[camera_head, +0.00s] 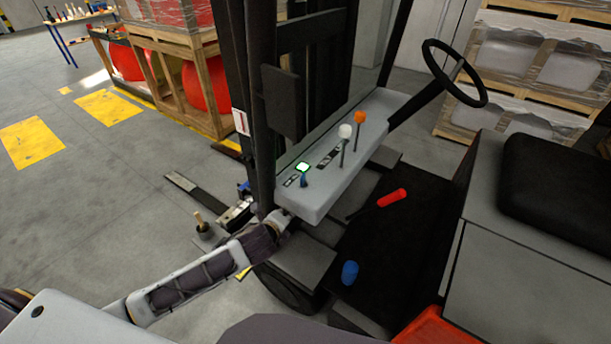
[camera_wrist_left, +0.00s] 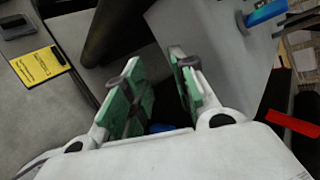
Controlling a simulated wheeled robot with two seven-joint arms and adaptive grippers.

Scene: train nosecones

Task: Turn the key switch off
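The forklift's grey control panel (camera_head: 345,150) carries a small blue handle (camera_head: 303,181), which looks like the key switch, near its left end. A green-lit square (camera_head: 302,167) is just behind it. The handle also shows in the left wrist view (camera_wrist_left: 267,13) at the upper right; its exact turn angle is hard to tell. My left gripper (camera_head: 283,216) is low at the panel's near left corner, below and apart from the handle. In the left wrist view its green-padded fingers (camera_wrist_left: 160,90) are apart with nothing held between them. My right gripper is not in view.
White (camera_head: 345,131) and orange (camera_head: 360,118) lever knobs stand farther along the panel. The steering wheel (camera_head: 455,73) is beyond. A red cylinder (camera_head: 392,198) and a blue one (camera_head: 349,272) are on the dark footwell floor. The black mast (camera_head: 261,110) rises left of the panel.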

